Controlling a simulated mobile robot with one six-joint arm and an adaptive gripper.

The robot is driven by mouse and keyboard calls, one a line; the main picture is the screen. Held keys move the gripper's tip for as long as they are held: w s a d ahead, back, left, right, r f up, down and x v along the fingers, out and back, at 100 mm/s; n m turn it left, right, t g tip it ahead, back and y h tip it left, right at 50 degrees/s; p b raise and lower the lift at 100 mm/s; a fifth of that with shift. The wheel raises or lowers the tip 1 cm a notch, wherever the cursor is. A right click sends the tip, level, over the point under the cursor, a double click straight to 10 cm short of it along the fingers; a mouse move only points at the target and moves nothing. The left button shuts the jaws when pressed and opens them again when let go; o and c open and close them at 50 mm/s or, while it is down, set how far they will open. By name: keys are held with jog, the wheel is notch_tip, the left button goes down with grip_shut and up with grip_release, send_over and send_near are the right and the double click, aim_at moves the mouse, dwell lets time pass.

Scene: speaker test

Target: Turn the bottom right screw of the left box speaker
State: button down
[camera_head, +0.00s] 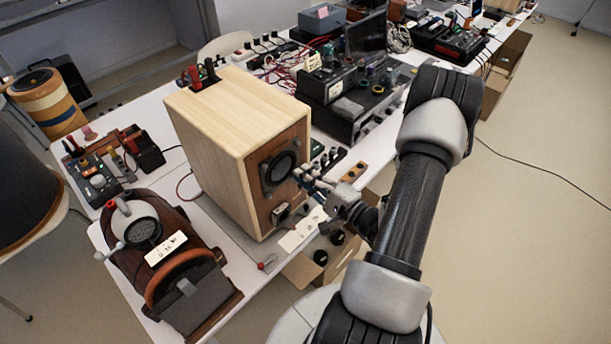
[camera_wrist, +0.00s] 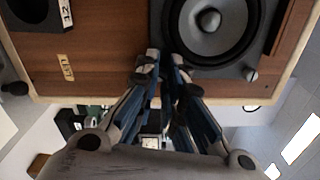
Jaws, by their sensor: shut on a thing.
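The left box speaker (camera_head: 215,125) is a pale wooden box with a brown front, standing upright on the table. Its brown front also fills the top of the wrist view (camera_wrist: 100,65), turned on its side, with a small label (camera_wrist: 66,68). The dark square woofer frame (camera_wrist: 225,68) surrounds a grey cone (camera_wrist: 208,20). One light screw head (camera_wrist: 252,75) shows at a frame corner. My gripper (camera_wrist: 163,58) is shut at the frame's other near corner, the bottom right one; its fingertips hide the screw there. In the head view my gripper (camera_head: 303,178) reaches the speaker front from the right.
A brown rounded device (camera_head: 150,240) with a white label stands left of the speaker. A small control box (camera_head: 95,183) is behind it. Black electronics (camera_head: 350,105) and cables crowd the table behind. An open carton (camera_head: 315,265) lies below the table edge.

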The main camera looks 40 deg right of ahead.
jog(key=m+p, duration=0.4)
jog(key=m, duration=0.9)
jog(key=m+p, duration=0.4)
jog(key=m, duration=1)
jog(key=shift+a+f, duration=0.15)
dwell(0.4)
jog(key=c, duration=1.7)
grip_release()
jog(key=shift+o, duration=0.2)
jog(key=s+d, duration=0.1)
jog(key=s, duration=1.1)
